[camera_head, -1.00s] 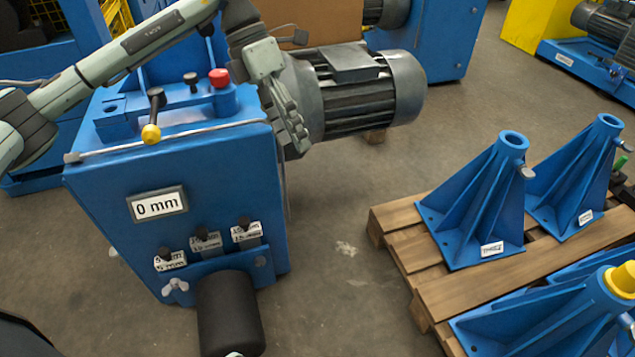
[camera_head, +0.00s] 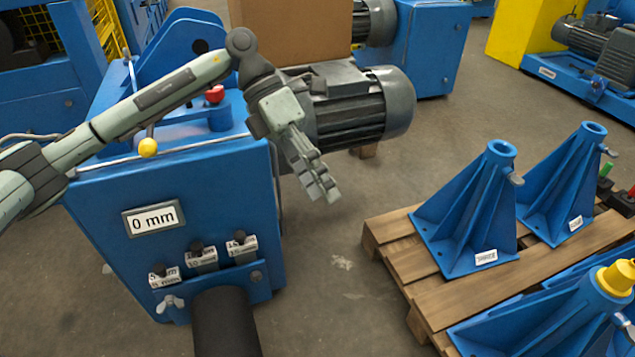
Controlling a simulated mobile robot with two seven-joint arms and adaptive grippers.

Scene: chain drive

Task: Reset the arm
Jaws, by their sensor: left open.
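My left arm comes in from the left and reaches across the top of a blue machine housing (camera_head: 180,200). My left gripper (camera_head: 325,185) hangs in front of the grey electric motor (camera_head: 388,105), pointing down and to the right. It is open and nothing shows between its fingers. Whether it touches the motor I cannot tell. My right gripper does not show.
The housing carries a "0 mm" label (camera_head: 153,218), a yellow-knobbed lever (camera_head: 148,148) and a black cylinder (camera_head: 226,322). Blue stands (camera_head: 470,215) sit on a wooden pallet (camera_head: 400,262) at right. Bare floor (camera_head: 335,260) lies between.

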